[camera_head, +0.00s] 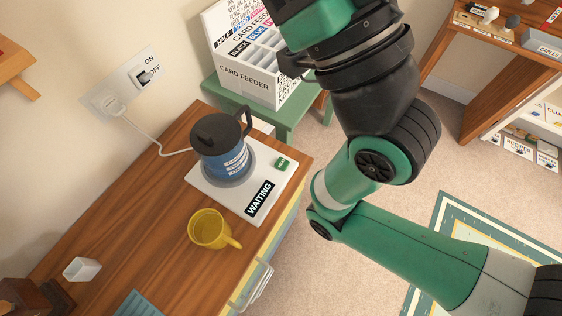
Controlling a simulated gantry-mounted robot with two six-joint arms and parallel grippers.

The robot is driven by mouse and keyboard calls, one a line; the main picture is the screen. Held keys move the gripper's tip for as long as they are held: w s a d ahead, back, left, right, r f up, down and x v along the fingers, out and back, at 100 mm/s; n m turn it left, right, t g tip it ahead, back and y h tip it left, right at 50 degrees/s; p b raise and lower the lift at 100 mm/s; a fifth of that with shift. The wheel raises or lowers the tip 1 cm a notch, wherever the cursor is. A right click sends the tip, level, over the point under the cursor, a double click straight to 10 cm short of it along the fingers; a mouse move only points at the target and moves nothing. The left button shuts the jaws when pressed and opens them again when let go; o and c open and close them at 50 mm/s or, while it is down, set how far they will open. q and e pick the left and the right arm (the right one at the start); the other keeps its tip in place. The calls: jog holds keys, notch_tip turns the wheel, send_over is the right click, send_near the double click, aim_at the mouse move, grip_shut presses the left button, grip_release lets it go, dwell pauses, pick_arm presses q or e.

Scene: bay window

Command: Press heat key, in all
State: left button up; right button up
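The green key (283,163), with small white lettering that I cannot read for sure, is on the right part of a white base plate (212,183). A black display reading "WAITING" (259,199) is on the same plate. A blue kettle (225,160) with a black lid and handle stands upright on the plate's round grey pad. My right arm comes in from the lower right and reaches up past the top edge. Its gripper is out of view, and nothing of mine touches the key. My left gripper is not in view.
A cord runs to a wall socket with an ON/OFF switch (146,76). A card feeder (248,79) stands on a green stool (283,118) behind.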

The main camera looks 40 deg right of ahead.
grip_shut()
dwell(1.4)
